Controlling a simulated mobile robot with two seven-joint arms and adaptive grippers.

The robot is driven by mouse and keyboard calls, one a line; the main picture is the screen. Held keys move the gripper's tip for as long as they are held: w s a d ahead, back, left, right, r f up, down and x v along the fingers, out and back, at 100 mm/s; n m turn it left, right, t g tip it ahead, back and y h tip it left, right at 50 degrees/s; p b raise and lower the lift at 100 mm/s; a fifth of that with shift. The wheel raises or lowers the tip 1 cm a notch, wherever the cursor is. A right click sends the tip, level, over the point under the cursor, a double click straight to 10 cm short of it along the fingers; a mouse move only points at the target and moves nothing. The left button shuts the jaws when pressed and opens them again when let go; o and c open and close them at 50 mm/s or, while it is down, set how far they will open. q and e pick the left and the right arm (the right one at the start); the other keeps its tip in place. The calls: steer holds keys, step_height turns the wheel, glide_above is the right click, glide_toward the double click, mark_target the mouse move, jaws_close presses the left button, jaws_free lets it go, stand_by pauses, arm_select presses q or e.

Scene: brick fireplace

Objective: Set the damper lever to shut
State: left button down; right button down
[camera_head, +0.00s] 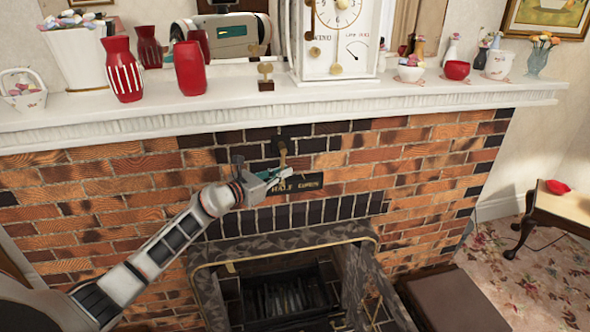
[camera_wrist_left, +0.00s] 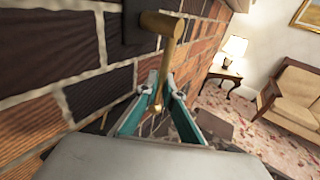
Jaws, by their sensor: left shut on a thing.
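The damper lever (camera_head: 282,147) is a brass rod on a dark mount in the brick chimney breast, hanging down above the label plate. In the left wrist view, the lever (camera_wrist_left: 164,62) runs from a thick brass pivot down between my fingers. My left gripper (camera_head: 286,173) is shut on the lever's lower end, which it partly hides in the head view; its teal fingers (camera_wrist_left: 159,98) also show in the wrist view. The dark label plate (camera_head: 308,183) has gold lettering; "HALF" seems readable, and my gripper covers its left part. My right gripper is not in view.
The white mantel shelf (camera_head: 440,92) juts out above the lever, carrying red vases (camera_head: 190,68), a clock (camera_head: 336,40) and several small pots. Below is the fireplace opening with a grate (camera_head: 290,298). A side table (camera_head: 560,203) stands at right. Open brick wall lies around the lever.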

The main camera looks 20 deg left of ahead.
arm_select(q)
steer(key=shift+s+a+r+m+g+y+p, duration=0.2)
steer(key=shift+s+a+m+g+y+p, duration=0.1)
steer(key=shift+a+m+g+p, duration=0.25)
steer(key=shift+s+a+r+m+g+y, duration=0.15)
steer(key=shift+s+a+m+g+y, duration=0.15)
steer(key=shift+a+g+y, duration=0.25)
steer(key=shift+s+a+r+m+g+y, duration=0.15)
steer(key=shift+s+a+m+g+y, duration=0.25)
steer(key=shift+g, duration=0.3)
steer(key=shift+d, duration=0.15)
steer(key=c, duration=2.2)
jaws_free()
steer(key=shift+w, duration=0.1)
steer(key=v, duration=1.2)
